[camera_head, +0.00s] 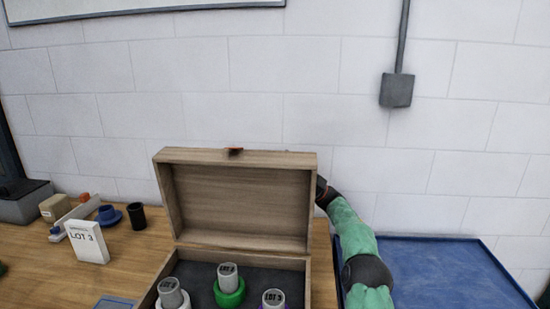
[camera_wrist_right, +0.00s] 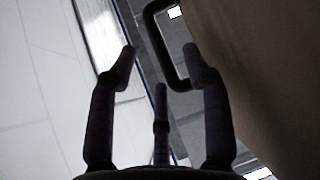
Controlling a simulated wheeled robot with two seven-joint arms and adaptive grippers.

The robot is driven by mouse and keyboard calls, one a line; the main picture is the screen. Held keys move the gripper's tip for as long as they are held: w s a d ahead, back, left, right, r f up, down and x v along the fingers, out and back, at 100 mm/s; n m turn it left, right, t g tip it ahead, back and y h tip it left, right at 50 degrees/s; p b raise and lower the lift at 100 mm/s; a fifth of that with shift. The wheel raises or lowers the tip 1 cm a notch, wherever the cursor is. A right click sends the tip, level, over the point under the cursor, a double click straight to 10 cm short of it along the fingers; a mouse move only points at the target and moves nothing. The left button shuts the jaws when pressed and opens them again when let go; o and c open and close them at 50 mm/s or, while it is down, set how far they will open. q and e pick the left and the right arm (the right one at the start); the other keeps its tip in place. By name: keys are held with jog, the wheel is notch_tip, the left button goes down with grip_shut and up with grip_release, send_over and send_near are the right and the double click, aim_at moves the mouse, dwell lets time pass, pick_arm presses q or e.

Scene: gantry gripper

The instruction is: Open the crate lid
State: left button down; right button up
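The wooden crate (camera_head: 326,292) stands at the bottom centre of the head view. Its lid (camera_head: 240,200) is open and stands nearly upright, inner face toward me. A small red and dark part (camera_head: 235,151) shows on the lid's top edge. My right arm reaches behind the lid's right side, so its gripper is hidden there. My left gripper is out of view.
Several grey-capped containers with coloured collars (camera_head: 228,285) sit in the crate's dark lining. A LOT 3 card (camera_head: 87,243), a black cup (camera_head: 136,215) and a blue object (camera_head: 109,216) stand at the left. A blue tray (camera_head: 440,265) lies at the right. A wall is behind.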

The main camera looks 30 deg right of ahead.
jog(key=v, duration=0.7)
jog(key=shift+d, duration=0.1)
jog(key=shift+f, duration=0.1)
jog(key=s+b+v, duration=0.1)
jog(key=b+v, duration=0.2)
jog(key=v, duration=0.9)
jog(key=shift+b, duration=0.4)
dwell(0.7)
jog(key=shift+f, duration=0.1)
jog(key=shift+f, duration=0.1)
dwell(0.6)
